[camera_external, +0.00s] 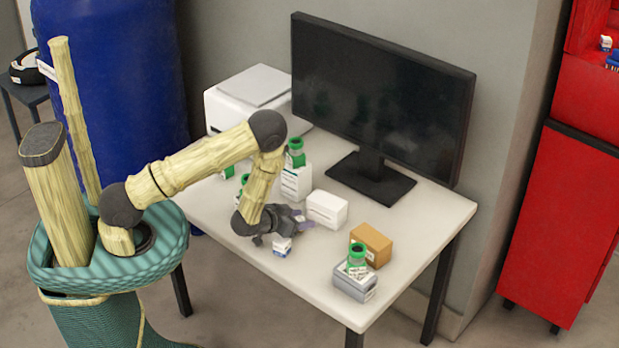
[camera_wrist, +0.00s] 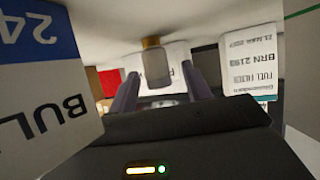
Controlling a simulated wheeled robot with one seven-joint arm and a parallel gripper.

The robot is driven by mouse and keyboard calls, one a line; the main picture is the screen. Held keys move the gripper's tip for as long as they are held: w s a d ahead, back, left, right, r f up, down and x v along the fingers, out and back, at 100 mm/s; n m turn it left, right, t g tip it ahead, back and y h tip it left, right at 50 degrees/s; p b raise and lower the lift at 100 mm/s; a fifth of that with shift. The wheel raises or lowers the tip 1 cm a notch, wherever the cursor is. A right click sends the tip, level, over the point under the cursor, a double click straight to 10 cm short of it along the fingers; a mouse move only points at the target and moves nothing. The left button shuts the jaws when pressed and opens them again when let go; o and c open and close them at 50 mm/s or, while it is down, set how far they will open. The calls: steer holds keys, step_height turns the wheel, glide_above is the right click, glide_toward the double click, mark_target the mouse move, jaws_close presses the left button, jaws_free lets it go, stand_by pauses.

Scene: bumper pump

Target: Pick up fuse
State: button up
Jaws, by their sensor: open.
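The fuse (camera_wrist: 156,62) shows in the wrist view as a small glassy grey cylinder with a brass cap. It appears upright on the pale table surface, which lies at the top of this upside-down view. My gripper (camera_wrist: 160,75) is open, with one purple finger on each side of the fuse in the picture. The fuse seems between or just beyond the fingertips; I cannot tell the exact depth or any contact. In the external view my gripper (camera_external: 303,223) is low over the table, and I cannot make out the fuse there.
A small white and blue bulb box (camera_external: 282,246) stands close beside my gripper and fills the left of the wrist view (camera_wrist: 45,90). A white box (camera_external: 327,209) is close behind. A brown box (camera_external: 371,244), grey box (camera_external: 354,283) and monitor (camera_external: 380,95) stand farther off.

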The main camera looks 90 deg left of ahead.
mark_target(300, 218)
steer(key=c, duration=1)
steer(key=shift+c, duration=0.2)
step_height(300, 218, up, 10)
stand_by(0.4)
